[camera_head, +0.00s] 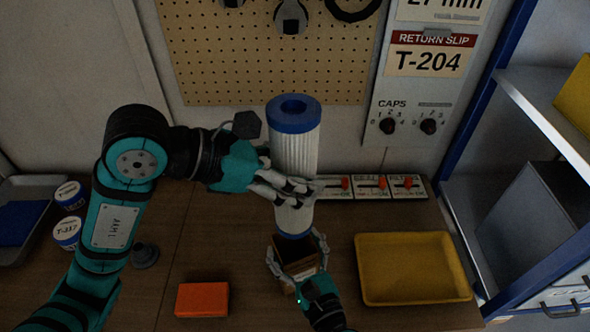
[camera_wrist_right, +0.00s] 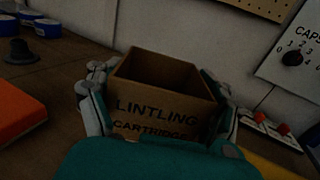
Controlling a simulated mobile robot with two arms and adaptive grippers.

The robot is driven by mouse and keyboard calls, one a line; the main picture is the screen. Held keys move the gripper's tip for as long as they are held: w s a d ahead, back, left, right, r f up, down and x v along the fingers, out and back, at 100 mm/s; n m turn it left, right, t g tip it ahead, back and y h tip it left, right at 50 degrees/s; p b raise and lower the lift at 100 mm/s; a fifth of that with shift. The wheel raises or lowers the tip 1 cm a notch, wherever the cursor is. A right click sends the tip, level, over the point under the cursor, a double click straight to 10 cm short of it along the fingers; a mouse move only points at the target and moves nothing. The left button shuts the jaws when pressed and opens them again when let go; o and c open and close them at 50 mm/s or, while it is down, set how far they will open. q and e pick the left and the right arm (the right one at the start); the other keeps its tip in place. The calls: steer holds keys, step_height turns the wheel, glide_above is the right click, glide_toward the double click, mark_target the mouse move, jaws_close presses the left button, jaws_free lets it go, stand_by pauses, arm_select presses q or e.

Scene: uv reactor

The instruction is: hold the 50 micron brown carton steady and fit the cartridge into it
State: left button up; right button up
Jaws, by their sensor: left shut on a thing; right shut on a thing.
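The cartridge (camera_head: 294,145) is a white pleated cylinder with blue end caps, held upright. My left gripper (camera_head: 300,193) is shut on its lower half. The brown carton (camera_head: 297,258) stands on the bench below the cartridge, and the cartridge's lower blue cap hides part of its top in the head view. My right gripper (camera_head: 299,262) is shut on the carton, a finger on each side. In the right wrist view the carton (camera_wrist_right: 160,100) is open-topped, its inside looks empty, and it reads "LINTLING CARTRIDGE". I cannot read a micron size on it.
An orange block (camera_head: 202,299) lies left of the carton, and a yellow tray (camera_head: 412,268) lies right. A switch panel (camera_head: 372,187) is behind. Labelled round tubs (camera_head: 67,232) and a dark knob-like part (camera_head: 145,255) stand at left. Blue-framed shelving (camera_head: 530,90) bounds the right.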

mark_target(295, 235)
arm_select(q)
steer(key=shift+f, duration=2.85)
steer(key=shift+f, duration=5.2)
steer(key=shift+f, duration=0.3)
steer(key=shift+f, duration=0.2)
steer(key=o, duration=1.5)
